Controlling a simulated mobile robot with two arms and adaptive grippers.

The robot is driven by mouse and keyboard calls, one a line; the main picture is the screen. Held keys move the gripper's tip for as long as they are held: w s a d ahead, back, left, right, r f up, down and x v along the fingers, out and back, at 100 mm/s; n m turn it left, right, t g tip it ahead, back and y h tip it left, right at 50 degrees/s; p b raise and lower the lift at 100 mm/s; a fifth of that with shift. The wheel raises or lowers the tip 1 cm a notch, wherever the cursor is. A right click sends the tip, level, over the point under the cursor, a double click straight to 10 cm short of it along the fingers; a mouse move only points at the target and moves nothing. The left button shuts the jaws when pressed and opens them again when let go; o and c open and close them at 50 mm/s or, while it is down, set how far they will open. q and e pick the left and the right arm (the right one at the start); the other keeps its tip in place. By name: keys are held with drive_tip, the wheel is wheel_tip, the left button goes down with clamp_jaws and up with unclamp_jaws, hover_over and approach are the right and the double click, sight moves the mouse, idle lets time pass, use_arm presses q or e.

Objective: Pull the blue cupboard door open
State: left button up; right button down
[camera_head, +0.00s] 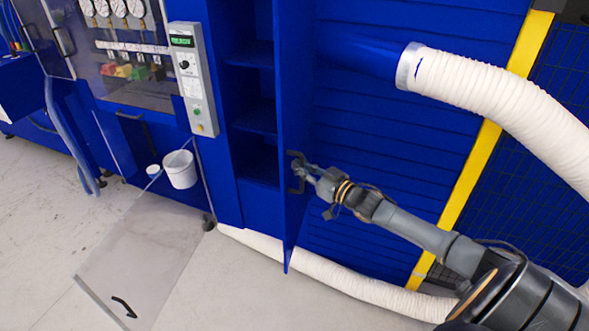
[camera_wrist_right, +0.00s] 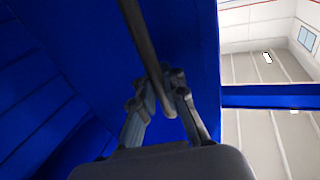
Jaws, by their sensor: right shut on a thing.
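The blue cupboard door (camera_head: 283,110) stands open, swung out from the cupboard (camera_head: 252,95), whose shelves show to the left of it. A dark bar handle (camera_head: 294,184) sits on the door's outer face, low down. My right gripper (camera_head: 302,171) reaches in from the right and is shut on this handle. In the right wrist view the handle (camera_wrist_right: 138,32) runs down between the fingers of my right gripper (camera_wrist_right: 168,80), with the blue door behind it. My left gripper is not in view.
A white hose (camera_head: 500,97) arches at the upper right, and another (camera_head: 330,280) lies along the floor below the door. A grey control box (camera_head: 193,80) and a white bucket (camera_head: 180,170) are left of the cupboard. A clear panel (camera_head: 145,255) hangs open at lower left.

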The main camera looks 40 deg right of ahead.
drive_tip(key=shift+s+d+f+y, duration=0.15)
drive_tip(key=shift+s+f+y, duration=0.15)
drive_tip(key=shift+s+d+n, duration=0.1)
drive_tip(key=shift+n, duration=0.2)
drive_tip(key=shift+s, duration=0.15)
drive_tip(key=c, duration=1.6)
unclamp_jaws()
drive_tip(key=shift+o, duration=1)
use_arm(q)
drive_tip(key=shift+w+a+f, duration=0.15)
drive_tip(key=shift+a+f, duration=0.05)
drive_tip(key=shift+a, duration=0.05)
use_arm(e)
drive_tip(key=shift+s+r, duration=0.1)
drive_tip(key=shift+r, duration=0.15)
